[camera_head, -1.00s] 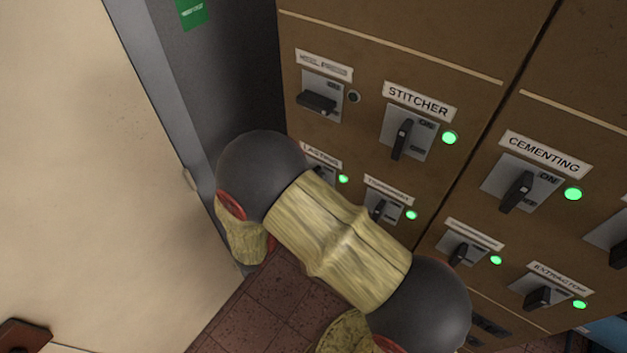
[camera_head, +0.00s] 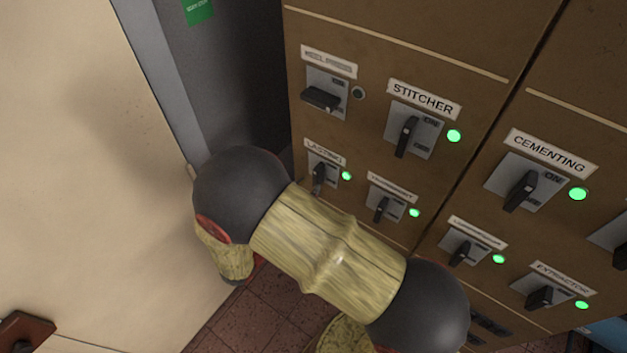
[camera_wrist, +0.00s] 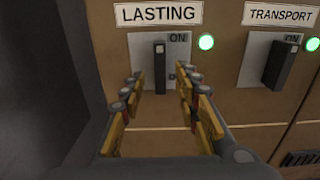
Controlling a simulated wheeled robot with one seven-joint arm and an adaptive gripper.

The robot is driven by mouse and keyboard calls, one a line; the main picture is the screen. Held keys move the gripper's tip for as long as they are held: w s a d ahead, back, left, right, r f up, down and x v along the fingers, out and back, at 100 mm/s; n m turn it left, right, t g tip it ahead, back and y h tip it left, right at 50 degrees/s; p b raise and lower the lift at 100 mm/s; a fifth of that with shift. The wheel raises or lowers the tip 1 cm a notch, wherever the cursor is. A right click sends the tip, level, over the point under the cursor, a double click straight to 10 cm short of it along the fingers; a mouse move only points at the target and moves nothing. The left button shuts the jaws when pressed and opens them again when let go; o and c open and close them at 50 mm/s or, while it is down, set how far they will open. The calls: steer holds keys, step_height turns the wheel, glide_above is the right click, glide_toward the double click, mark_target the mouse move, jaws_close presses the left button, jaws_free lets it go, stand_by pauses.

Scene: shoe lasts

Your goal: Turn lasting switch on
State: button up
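The LASTING switch (camera_wrist: 159,68) is a dark lever on a grey plate marked ON. In the wrist view the lever stands upright, and the round lamp (camera_wrist: 206,42) beside it glows green. In the head view the lasting switch (camera_head: 319,177) shows just above my arm, also with its green lamp (camera_head: 347,176) lit. The gripper is hidden in the head view.
The TRANSPORT switch (camera_wrist: 284,65) is close on the right with a lit lamp. The STITCHER switch (camera_head: 406,136) and CEMENTING switch (camera_head: 520,191) are above and to the right. A dark grey cabinet side (camera_wrist: 40,90) stands close at the left.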

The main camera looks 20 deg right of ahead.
steer(key=v, duration=0.6)
steer(key=shift+a, duration=0.15)
steer(key=shift+s, duration=0.15)
